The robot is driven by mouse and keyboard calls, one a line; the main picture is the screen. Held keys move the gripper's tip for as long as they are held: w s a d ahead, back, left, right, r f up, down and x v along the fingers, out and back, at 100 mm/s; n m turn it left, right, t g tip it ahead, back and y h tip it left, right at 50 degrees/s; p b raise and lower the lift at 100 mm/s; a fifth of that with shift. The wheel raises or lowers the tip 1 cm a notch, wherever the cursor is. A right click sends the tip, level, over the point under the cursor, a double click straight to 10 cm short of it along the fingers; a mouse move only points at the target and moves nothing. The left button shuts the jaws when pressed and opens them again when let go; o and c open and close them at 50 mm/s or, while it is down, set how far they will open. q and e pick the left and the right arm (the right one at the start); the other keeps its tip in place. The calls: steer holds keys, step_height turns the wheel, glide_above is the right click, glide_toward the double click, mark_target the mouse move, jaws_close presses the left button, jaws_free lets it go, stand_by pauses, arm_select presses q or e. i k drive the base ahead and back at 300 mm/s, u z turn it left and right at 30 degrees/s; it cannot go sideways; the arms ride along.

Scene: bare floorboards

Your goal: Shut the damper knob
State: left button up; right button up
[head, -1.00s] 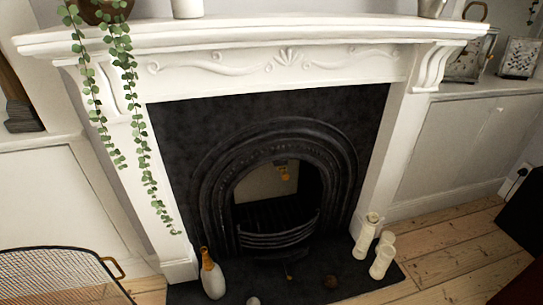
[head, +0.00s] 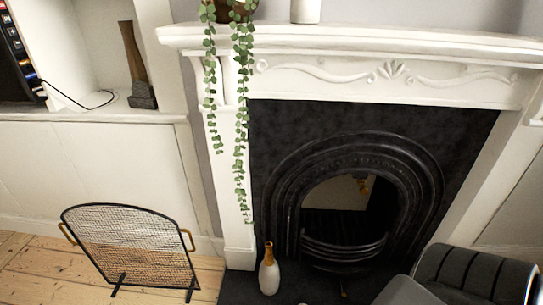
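A small brass-coloured knob (head: 364,187), which looks like the damper knob, hangs at the upper right inside the arched opening of the black fireplace (head: 290,180). A pale plate (head: 335,192) is behind it. The knob is too small to tell how it is turned. Part of my arm, grey and dark with ribs, comes in at the bottom right, in front of the hearth. No gripper fingers show, and nothing of mine touches the knob.
A mesh fire screen (head: 130,245) stands on the floorboards at left. A white and gold bottle-shaped vase (head: 269,272) stands on the dark hearth (head: 238,287). A trailing plant (head: 241,110) hangs from the white mantel (head: 380,45). Floor at far left is clear.

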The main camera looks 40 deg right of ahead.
mark_target(363, 191)
steer(key=u, duration=0.8)
steer(key=i, duration=0.85)
steer(key=z, duration=3.25)
